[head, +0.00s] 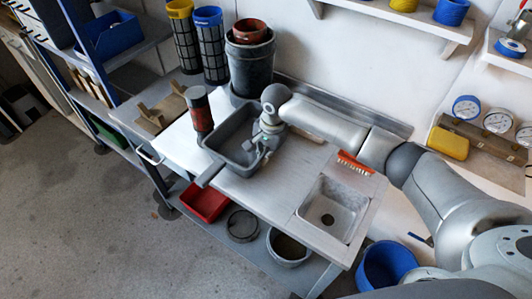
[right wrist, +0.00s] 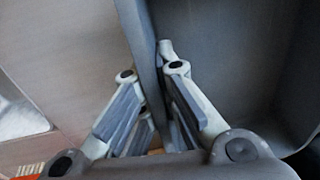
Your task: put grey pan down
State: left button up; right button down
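The grey pan (head: 229,132) is a deep rectangular pan at the middle of the steel worktop, its handle pointing to the front left. My right gripper (head: 262,148) is at the pan's right-hand side wall. In the right wrist view the pan's wall (right wrist: 146,50) runs between the fingers of my right gripper (right wrist: 158,100), which are closed in on it. The pan's inside shows to the right of that wall. Whether the pan's bottom touches the worktop cannot be told. My left gripper is not in view.
The steel worktop (head: 240,190) has bare room in front of the pan. A sink (head: 333,208) and an orange brush (head: 355,162) are to the right.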

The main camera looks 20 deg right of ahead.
jog(key=shift+f, duration=0.1)
jog(key=c, duration=1.6)
grip_release()
jog(key=shift+c, duration=0.2)
